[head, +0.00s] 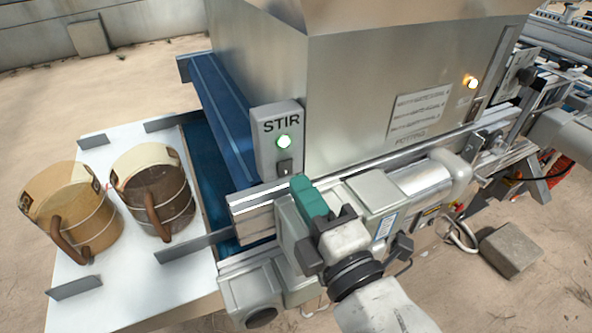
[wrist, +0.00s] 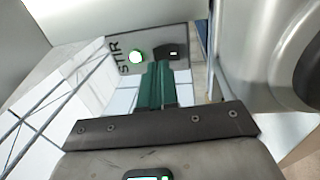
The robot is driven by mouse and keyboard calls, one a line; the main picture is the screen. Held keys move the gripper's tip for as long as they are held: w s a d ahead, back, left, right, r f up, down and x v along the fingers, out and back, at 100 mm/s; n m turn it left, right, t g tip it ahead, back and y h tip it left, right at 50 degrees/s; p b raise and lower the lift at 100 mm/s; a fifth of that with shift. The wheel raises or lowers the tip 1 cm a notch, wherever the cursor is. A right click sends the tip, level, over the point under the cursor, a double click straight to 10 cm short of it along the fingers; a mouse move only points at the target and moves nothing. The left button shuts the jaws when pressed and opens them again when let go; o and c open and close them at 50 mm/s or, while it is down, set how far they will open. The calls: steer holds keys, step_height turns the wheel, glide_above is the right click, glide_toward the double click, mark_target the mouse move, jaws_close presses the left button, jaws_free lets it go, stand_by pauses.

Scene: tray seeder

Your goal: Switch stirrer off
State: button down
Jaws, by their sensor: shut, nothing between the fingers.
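The grey STIR switch box (head: 266,156) is mounted on the corner of the metal machine. Its round lamp (head: 284,142) glows white-green, and it is also bright in the wrist view (wrist: 136,57). Below the lamp is a small dark rocker switch (head: 284,167), which also shows in the wrist view (wrist: 174,51). My gripper (head: 300,183) has its green fingers shut and empty. The fingertips (wrist: 160,66) point at the box, just beside the switch in the wrist view. I cannot tell whether they touch it. Which way the rocker is tipped is too small to tell.
Two brown-and-cream buckets (head: 75,228) with handles stand on a white table (head: 150,285) at left. A blue conveyor (head: 215,110) runs beside the box. A metal rail (head: 375,150) and motor housing (head: 425,182) lie close to my arm.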

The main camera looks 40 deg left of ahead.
mark_target(287, 165)
steer(key=shift+p+x, duration=0.3)
steer(key=shift+x, duration=1.25)
